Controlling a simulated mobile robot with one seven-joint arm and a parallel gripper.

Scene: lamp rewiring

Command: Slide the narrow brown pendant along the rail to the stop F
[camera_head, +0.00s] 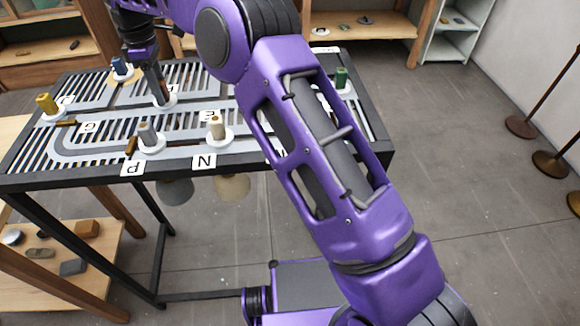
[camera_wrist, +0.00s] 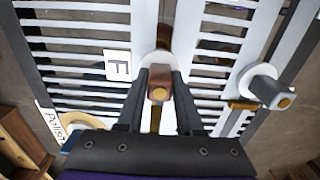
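In the wrist view, a brown knob (camera_wrist: 159,84) stands on a white disc between the two fingertips of my gripper (camera_wrist: 160,78). Both fingers meet its sides, so my gripper looks shut on the brown pendant's knob. In the head view, my gripper (camera_head: 160,94) reaches down to a white disc (camera_head: 171,102) on the slotted rail table (camera_head: 102,166); the knob is hidden there. The pendant's shade below is not visible. A white label (camera_wrist: 118,65) left of the knob in the wrist view reads as E or F; I cannot tell which.
Other knobs on white discs stand on the rails: grey (camera_head: 148,133), cream (camera_head: 217,127), yellow (camera_head: 47,104), blue (camera_head: 121,67) and green (camera_head: 341,78). A grey knob (camera_wrist: 267,87) is right of my gripper. Labels P (camera_head: 132,168) and N (camera_head: 204,161) mark the near edge.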

